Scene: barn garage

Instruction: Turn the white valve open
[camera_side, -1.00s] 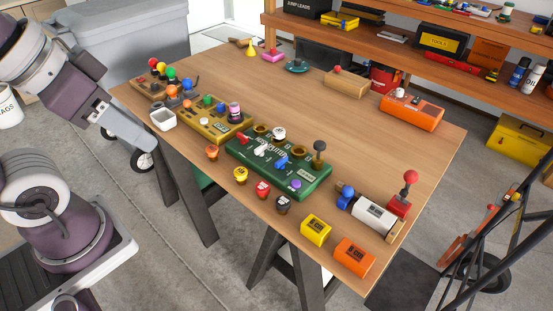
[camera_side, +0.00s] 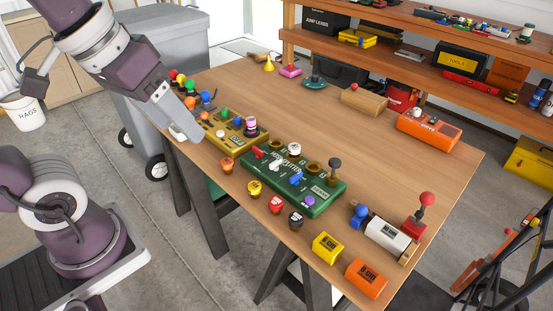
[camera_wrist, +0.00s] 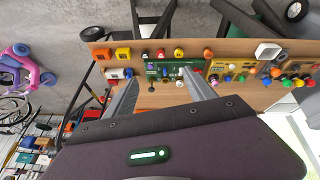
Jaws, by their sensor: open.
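The green panel (camera_side: 325,191) lies on the wooden table and carries red, white and blue lever-type valves in a row. The white valve (camera_side: 276,164) sits between the red valve (camera_side: 259,152) and the blue valve (camera_side: 297,179). A separate white round knob (camera_side: 294,149) stands behind them. My gripper (camera_side: 190,134) is above the table's left part, pointing down and right, apart from the panel, and holds nothing. In the wrist view my gripper (camera_wrist: 162,82) has its two fingers spread, with the green panel (camera_wrist: 152,68) beyond them; the valves are too small there to tell their setting.
A yellow panel (camera_side: 229,137) with coloured knobs stands left of the green one. Several small knobs, including a yellow one (camera_side: 254,188), line the front edge. The table's right middle (camera_side: 400,165) is clear.

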